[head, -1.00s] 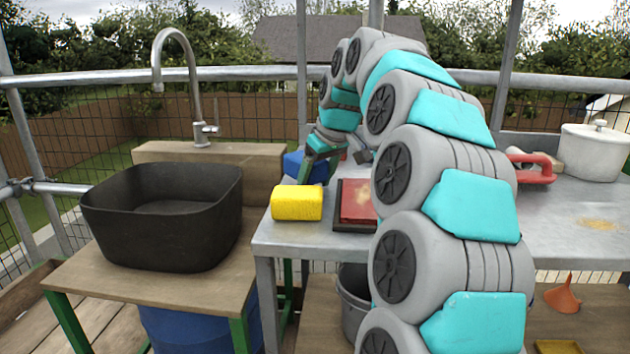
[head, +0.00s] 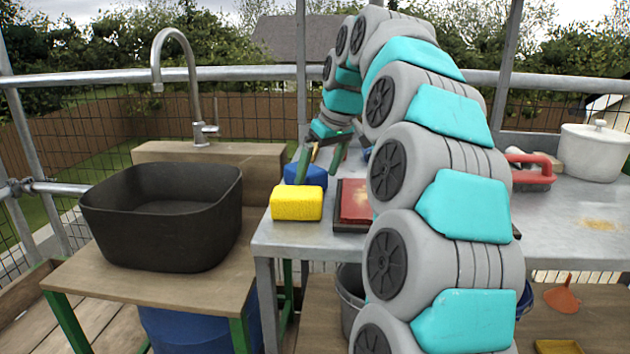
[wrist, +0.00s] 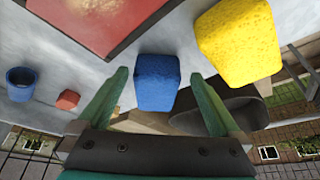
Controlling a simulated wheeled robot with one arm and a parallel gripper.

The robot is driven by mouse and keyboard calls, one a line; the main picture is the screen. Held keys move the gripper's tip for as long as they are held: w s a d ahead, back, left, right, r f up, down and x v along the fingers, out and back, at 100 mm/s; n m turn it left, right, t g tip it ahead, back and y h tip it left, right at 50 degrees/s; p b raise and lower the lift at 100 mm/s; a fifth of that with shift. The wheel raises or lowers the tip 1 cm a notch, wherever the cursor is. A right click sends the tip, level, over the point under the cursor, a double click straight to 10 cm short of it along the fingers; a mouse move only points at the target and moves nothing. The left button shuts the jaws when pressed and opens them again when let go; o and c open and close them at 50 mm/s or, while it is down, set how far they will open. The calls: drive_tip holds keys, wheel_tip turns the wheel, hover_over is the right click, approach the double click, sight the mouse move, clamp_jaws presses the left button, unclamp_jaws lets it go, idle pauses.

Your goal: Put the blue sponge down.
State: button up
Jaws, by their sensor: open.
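The blue sponge (head: 312,178) rests on the grey metal table (head: 262,240), just behind the yellow sponge (head: 297,204), which hides part of its lower side. In the wrist view the blue sponge (wrist: 157,82) shows between and beyond the fingertips, with a gap on each side. My gripper (head: 318,172) is open, at and slightly above the blue sponge. Its two green fingers are spread apart in the wrist view (wrist: 160,76), and nothing is held between them.
A red pad in a dark frame (head: 355,202) lies right of the sponges. A black basin (head: 160,230) stands to the left below a tap (head: 200,135). A red-handled brush (head: 530,172) and white pot (head: 593,152) are at the right. A blue cup (wrist: 20,84) shows in the wrist view.

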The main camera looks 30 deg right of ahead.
drive_tip(key=p+v, duration=0.1)
drive_tip(key=v, duration=0.8)
drive_tip(key=shift+w, duration=0.1)
idle(0.3)
